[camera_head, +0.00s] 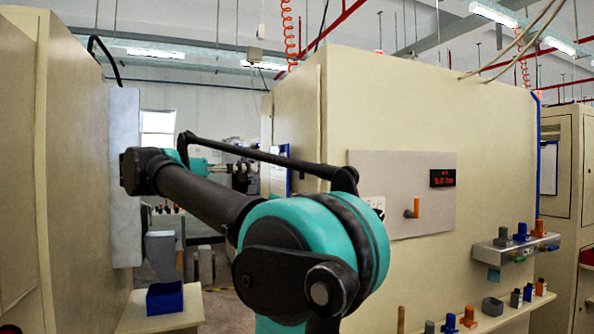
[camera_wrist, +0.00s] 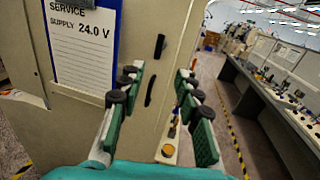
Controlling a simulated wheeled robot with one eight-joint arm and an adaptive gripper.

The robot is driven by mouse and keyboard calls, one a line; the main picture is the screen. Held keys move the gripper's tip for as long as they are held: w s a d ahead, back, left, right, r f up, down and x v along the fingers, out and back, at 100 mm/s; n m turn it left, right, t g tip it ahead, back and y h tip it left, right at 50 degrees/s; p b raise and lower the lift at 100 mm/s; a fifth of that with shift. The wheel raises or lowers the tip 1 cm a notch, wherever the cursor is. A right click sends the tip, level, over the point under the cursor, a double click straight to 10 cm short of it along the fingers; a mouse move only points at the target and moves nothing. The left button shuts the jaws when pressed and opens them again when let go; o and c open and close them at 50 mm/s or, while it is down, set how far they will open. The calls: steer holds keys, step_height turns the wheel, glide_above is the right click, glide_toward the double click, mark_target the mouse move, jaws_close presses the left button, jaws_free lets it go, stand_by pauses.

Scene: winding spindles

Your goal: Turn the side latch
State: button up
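My gripper (camera_wrist: 158,76) is open, its two green and black fingers set wide apart. Between them in the wrist view, on the narrow beige cabinet side (camera_wrist: 172,60), is a slim dark upright piece (camera_wrist: 150,91). A second short dark piece (camera_wrist: 159,46) sits above it. Either could be the side latch; I cannot tell which. Nothing is visibly gripped, and I see no finger touching the cabinet. In the head view my gripper (camera_head: 245,172) is small, beyond my arm, near the edge of the middle cabinet, and that view does not show these dark pieces clearly.
A service card (camera_wrist: 82,35) hangs left of the fingers. The middle cabinet (camera_head: 430,110) carries a panel with an orange handle (camera_head: 417,208) and a display (camera_head: 442,178). Shelves (camera_head: 515,247) hold small parts. A blue bin (camera_head: 164,298) stands left. An aisle opens right in the wrist view.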

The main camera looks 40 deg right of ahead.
mark_target(302, 170)
steer(key=d, duration=1.7)
steer(key=shift+s, duration=0.35)
steer(key=shift+f, duration=0.1)
steer(key=shift+c, duration=0.2)
jaws_close()
